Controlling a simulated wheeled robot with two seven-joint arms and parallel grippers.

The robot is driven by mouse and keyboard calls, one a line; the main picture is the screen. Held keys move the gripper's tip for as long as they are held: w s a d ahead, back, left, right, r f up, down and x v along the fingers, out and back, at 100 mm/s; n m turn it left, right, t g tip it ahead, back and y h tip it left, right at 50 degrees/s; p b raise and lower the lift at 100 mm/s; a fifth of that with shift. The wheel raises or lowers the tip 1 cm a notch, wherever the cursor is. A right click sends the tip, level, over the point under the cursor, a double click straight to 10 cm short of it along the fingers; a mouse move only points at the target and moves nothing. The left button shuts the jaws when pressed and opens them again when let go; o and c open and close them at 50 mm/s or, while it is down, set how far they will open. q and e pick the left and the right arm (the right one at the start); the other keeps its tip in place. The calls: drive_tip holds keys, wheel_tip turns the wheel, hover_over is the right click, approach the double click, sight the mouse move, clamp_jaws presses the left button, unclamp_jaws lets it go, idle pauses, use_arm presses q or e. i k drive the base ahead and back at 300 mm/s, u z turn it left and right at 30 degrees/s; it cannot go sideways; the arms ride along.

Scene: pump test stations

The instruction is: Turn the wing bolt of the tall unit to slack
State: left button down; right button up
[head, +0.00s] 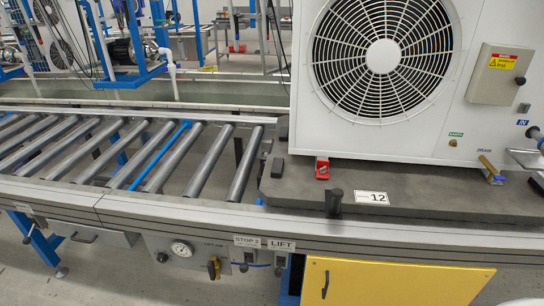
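A tall white unit (470,60) with a large round fan grille (383,60) stands on a dark grey pallet (250,185) at the right. A small red fitting (322,168) sits on the pallet at the unit's lower front edge. It may be the wing bolt, but it is too small to tell its shape or turn. A black upright knob (334,203) stands at the pallet's front edge, beside a white label reading 12 (372,198). Neither of my grippers is in view.
Grey conveyor rollers (205,160), one blue (160,155), run left of the pallet. Below are a gauge panel (185,255) and a yellow cabinet door (385,285).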

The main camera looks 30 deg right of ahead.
sight(322, 171)
drive_tip(key=z, duration=0.15)
drive_tip(key=i, duration=1.15)
drive_tip(key=z, duration=0.7)
